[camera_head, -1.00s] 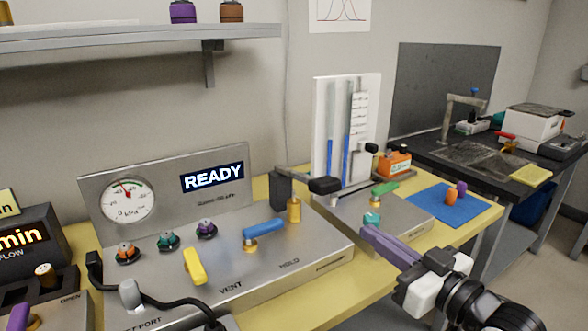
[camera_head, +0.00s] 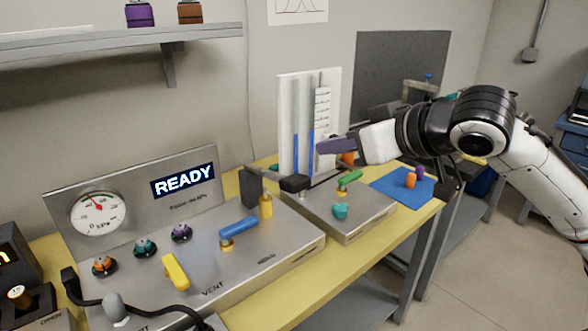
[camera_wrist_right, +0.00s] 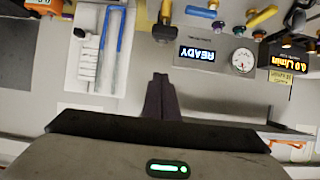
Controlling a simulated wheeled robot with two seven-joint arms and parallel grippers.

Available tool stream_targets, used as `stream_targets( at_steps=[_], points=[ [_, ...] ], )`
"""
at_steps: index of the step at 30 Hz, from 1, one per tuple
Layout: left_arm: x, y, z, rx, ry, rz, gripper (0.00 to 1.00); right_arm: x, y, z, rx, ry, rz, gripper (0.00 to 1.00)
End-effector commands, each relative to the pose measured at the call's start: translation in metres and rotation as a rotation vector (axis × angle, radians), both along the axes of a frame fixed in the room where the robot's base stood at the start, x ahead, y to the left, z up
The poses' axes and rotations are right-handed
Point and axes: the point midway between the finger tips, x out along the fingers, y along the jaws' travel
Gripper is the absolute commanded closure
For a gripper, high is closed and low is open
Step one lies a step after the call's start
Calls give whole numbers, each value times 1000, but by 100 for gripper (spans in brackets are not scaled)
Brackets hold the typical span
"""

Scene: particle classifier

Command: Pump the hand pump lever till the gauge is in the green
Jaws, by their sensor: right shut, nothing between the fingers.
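The gauge (camera_head: 97,213) is a round white dial on the upright panel at the left. Its red needle points up and slightly left; I cannot tell exactly where it lies against the green band. It also shows in the right wrist view (camera_wrist_right: 243,61). A black grip (camera_head: 295,184) on a thin bar, beside a dark upright block, looks like the pump lever. My right gripper (camera_head: 322,146) has purple fingers. They are shut and empty, above and right of that grip, in front of the tube board and touching nothing visible. My left gripper is out of view.
The metal console carries a yellow lever (camera_head: 175,271), a blue handle (camera_head: 238,226), a brass post (camera_head: 265,205) and several coloured knobs. A lit READY display (camera_head: 183,181) is beside the gauge. The white tube board (camera_head: 291,130) stands behind. A blue mat (camera_head: 400,186) lies at the right.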

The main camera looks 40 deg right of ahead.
Motion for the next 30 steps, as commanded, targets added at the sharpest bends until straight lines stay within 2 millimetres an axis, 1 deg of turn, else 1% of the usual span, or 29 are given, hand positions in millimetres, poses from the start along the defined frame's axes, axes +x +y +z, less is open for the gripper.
stream_targets(
  at_steps=[3, 7, 13, 25, 30],
  points=[
    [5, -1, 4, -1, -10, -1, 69, 3, 1, -1, -1, 1, 1, 100],
    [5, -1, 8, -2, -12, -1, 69, 12, 2, -4, -1, 1, 2, 100],
    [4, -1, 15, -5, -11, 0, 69, 33, 3, -12, 1, -2, 0, 100],
    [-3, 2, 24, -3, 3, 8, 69, 72, 7, -32, 5, -3, 2, 100],
    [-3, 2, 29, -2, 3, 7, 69, 92, 9, -42, 5, -3, 2, 100]
  ],
)
